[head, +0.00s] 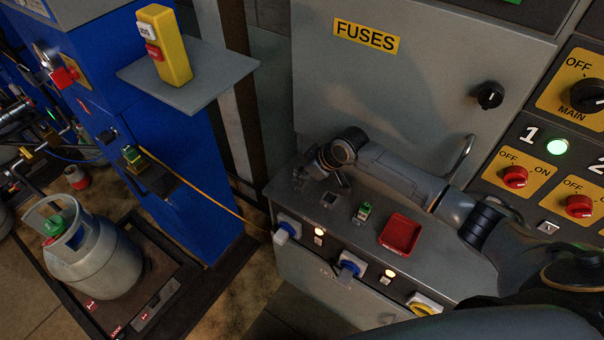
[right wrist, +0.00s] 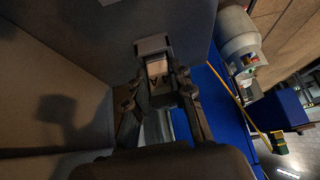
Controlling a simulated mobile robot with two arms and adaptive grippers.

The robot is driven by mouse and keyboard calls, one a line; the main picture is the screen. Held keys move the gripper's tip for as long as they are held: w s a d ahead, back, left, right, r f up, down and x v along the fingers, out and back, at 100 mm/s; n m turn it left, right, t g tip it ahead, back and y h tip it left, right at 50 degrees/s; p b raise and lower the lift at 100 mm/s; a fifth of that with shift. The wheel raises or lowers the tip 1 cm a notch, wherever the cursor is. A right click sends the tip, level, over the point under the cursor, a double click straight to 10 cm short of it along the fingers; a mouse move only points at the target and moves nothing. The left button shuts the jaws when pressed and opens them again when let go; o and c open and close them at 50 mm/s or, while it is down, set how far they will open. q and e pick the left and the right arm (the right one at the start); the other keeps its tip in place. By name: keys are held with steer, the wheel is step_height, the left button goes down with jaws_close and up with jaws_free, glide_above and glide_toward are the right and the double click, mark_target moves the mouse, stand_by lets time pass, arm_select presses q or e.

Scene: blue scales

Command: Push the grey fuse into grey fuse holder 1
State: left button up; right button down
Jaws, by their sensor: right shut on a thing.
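My right gripper (head: 334,184) hangs over the left part of the grey ledge, below the FUSES sign. In the right wrist view its fingers (right wrist: 158,88) are shut on the grey fuse (right wrist: 153,46), a small block with a pale face. In the head view the gripper mostly hides the fuse. A small dark square fuse holder (head: 329,200) is on the ledge just below the gripper; I cannot read its number. A second holder carries a green fuse (head: 365,210) to the right. Whether the grey fuse touches a holder is unclear. My left gripper is not in view.
A red tray (head: 401,235) lies on the ledge right of the green fuse. The grey cabinet door (head: 400,90) rises behind. A blue cabinet (head: 190,180) and gas cylinder (head: 95,260) stand left.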

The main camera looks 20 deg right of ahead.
steer(key=shift+f, duration=0.3)
steer(key=shift+s+f, duration=0.15)
